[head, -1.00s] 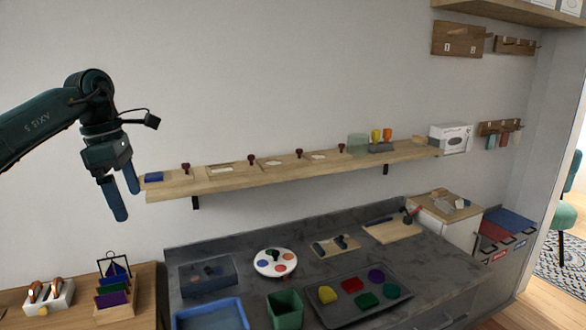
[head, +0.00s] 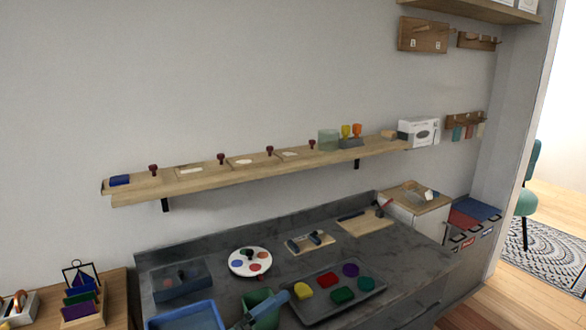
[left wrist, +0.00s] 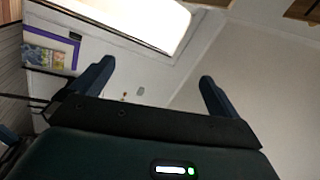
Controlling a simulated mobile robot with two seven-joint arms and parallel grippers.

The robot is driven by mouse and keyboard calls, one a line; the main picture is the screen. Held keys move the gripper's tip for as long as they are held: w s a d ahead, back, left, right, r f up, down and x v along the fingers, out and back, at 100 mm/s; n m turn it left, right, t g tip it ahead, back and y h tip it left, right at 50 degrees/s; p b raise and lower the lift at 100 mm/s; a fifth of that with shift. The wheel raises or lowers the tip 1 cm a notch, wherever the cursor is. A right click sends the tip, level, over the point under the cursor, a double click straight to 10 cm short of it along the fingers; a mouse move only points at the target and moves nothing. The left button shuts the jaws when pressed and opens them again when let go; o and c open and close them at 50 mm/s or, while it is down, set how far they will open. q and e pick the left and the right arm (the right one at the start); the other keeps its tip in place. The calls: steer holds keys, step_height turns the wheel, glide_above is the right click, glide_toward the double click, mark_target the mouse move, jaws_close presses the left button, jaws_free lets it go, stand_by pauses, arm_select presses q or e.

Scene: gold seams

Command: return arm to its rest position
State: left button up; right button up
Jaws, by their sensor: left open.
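My left gripper (left wrist: 156,72) shows in the left wrist view with its two dark blue fingers wide apart and nothing between them. Beyond the fingers are a plain wall, a bright white panel and a purple-framed picture, with no work surface close by. In the head view the left arm is gone from above the wall shelf (head: 255,166). A blue-grey finger-like piece (head: 276,299) crosses the green bin at the bottom of the head view. It looks like part of a gripper of mine, but I cannot tell which. My right gripper cannot be made out.
The grey counter (head: 345,255) holds a blue tray (head: 185,318), a white round palette (head: 250,252), a green bin (head: 262,304) and a dark tray (head: 325,318) with several coloured pieces. Red-handled stamps stand on the shelf.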

arm_select(q)
steer(key=s+a+f+n+g+y, duration=0.1)
steer(key=s+a+f+n+y, duration=0.6)
steer(key=s+f+n, duration=0.2)
steer(key=s+a+f+n+g+y, duration=0.1)
steer(key=s+a+f+n+y, duration=0.6)
steer(key=s+f+n, duration=0.3)
step_height(320, 180, down, 4)
steer(key=n, duration=0.4)
steer(key=shift+a+r, duration=0.2)
steer(key=shift+a, duration=0.15)
